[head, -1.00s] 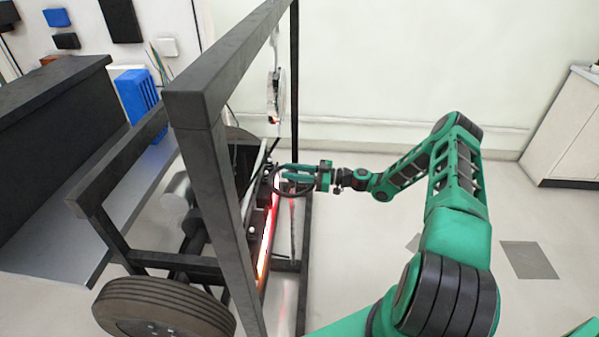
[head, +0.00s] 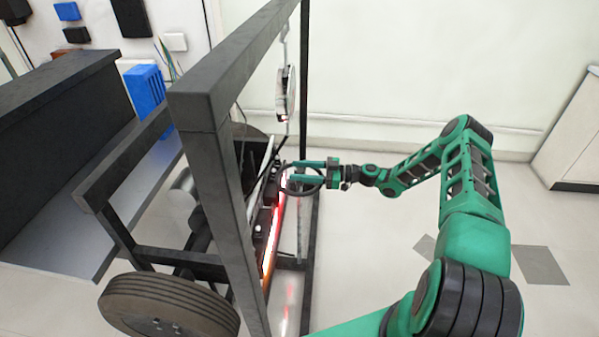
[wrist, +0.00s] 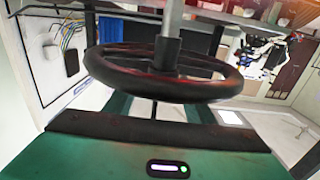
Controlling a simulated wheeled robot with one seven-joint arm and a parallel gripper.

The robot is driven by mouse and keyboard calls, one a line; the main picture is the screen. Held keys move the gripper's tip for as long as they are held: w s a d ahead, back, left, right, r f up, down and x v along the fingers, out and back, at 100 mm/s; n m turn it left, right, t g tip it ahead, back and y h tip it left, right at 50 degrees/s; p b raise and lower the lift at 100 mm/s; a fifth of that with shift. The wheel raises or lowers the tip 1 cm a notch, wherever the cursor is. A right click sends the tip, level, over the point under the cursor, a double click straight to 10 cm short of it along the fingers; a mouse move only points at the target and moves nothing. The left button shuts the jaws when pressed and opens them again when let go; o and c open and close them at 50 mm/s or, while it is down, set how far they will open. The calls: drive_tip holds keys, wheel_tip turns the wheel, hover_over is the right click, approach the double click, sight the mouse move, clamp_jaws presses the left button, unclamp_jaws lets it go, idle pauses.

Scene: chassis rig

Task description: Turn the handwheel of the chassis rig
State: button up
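The handwheel is a dark ring (head: 301,194) on the right side of the chassis rig (head: 212,150). In the wrist view its dark rim (wrist: 160,88) spans the middle, with the hub and a grey shaft rising from it. My gripper (head: 298,172) reaches in from the right, with its green fingers at the wheel. The fingers look spread apart, and the wheel rim hides part of them in the wrist view (wrist: 158,108). I cannot tell whether they touch the rim.
The rig's dark upright frame stands left of my gripper, with a tyre (head: 168,304) at the lower front. A glowing red strip (head: 272,240) runs below the wheel. A dark bench (head: 60,120) with a blue crate (head: 145,88) is at left.

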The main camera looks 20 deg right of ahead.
drive_tip(key=v, duration=1)
drive_tip(key=shift+d, duration=0.35)
drive_tip(key=shift+s, duration=0.1)
